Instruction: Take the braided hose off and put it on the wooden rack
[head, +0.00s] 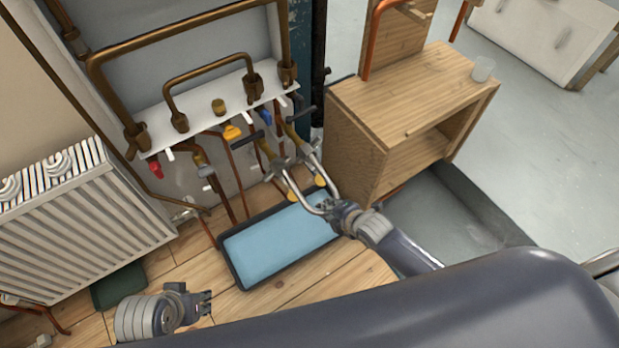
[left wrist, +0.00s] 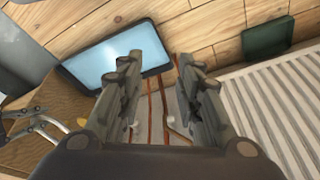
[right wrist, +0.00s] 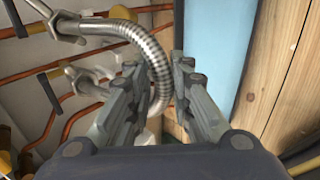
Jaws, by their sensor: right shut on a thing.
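The braided hose (head: 294,190) is a silvery, bent, ribbed hose below the valves at the white pipe panel. In the right wrist view the hose (right wrist: 150,50) curves from a metal fitting at upper left down between my fingers. My right gripper (head: 338,214) is shut on the hose near its bend; its fingers also show in the right wrist view (right wrist: 160,105). Whether the hose ends are still joined to the valves I cannot tell. My left gripper (head: 207,302) is open and empty, low over the wooden floor. The wooden rack (head: 425,90) is a box-like unit with an open front, right of the panel.
A blue tray with a dark rim (head: 270,248) lies on the floor below the pipes. A white radiator (head: 85,225) stands at left. Copper pipes and a yellow-handled valve (head: 232,132) crowd the panel. A clear cup (head: 483,69) stands on the rack top, which is otherwise largely free.

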